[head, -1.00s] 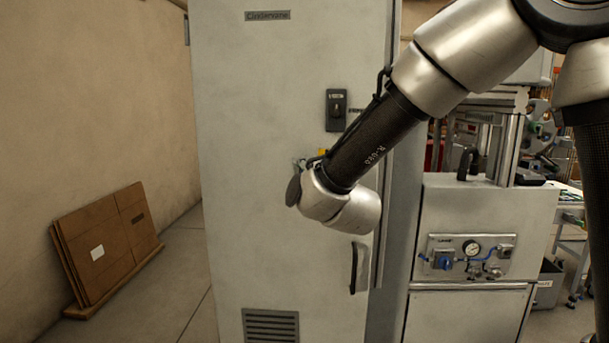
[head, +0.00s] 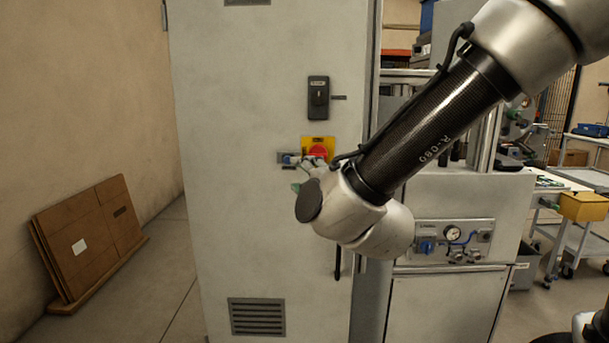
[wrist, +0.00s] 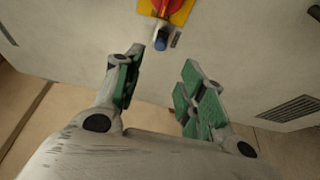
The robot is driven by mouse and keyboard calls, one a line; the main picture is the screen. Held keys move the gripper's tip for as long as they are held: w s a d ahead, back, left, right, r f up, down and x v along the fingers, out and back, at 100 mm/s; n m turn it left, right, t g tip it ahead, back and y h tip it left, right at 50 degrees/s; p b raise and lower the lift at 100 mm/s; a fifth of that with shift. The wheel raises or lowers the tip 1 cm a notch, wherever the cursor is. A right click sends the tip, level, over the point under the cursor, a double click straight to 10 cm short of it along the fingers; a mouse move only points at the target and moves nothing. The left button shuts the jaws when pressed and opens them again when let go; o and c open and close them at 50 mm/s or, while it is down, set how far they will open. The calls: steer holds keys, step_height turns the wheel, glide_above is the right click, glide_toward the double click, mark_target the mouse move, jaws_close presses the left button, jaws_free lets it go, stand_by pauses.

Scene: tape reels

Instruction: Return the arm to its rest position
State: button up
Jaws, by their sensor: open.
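My arm reaches down from the upper right in the head view, in front of a tall pale cabinet (head: 235,200). My gripper (wrist: 162,68) is open and empty in the wrist view, its two green-padded fingers apart with the cabinet front and floor behind them. In the head view my wrist hides most of the gripper; only a bit of a green pad shows. A red knob on a yellow plate (head: 318,143) sits on the cabinet just above the wrist. A small blue-ended part (wrist: 161,42) beside the plate lies beyond the fingertips, apart from them.
A black switch (head: 318,97) is above the yellow plate, and a vent (head: 257,317) is low on the cabinet. Flattened cardboard (head: 88,240) leans on the left wall. A machine with a gauge panel (head: 453,243) stands right of the cabinet, partly behind my arm.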

steer(key=s+a+f+m+g+y, duration=0.1)
steer(key=s+a+f+m+g, duration=0.15)
steer(key=f+g, duration=0.2)
steer(key=s+a+f+m+g+y, duration=0.1)
steer(key=s+a+f+m+g, duration=0.15)
steer(key=f, duration=0.25)
steer(key=s+d+f+m+g+h, duration=0.1)
steer(key=s+d+f+m+g, duration=0.2)
steer(key=s+d+f+g, duration=0.15)
steer(key=s+d+r+m+h, duration=0.2)
steer(key=s+d+m, duration=0.1)
steer(key=d, duration=0.8)
steer(key=s+d+r+m+h, duration=0.3)
steer(key=d+m, duration=0.3)
steer(key=d, duration=0.6)
steer(key=s+d+r+m+h, duration=0.2)
steer(key=s+d+m, duration=0.2)
steer(key=d, duration=0.8)
steer(key=shift+s+r+m+g, duration=0.2)
steer(key=shift+s+m+g, duration=0.1)
steer(key=shift+m+g, duration=0.25)
steer(key=shift+o, duration=0.2)
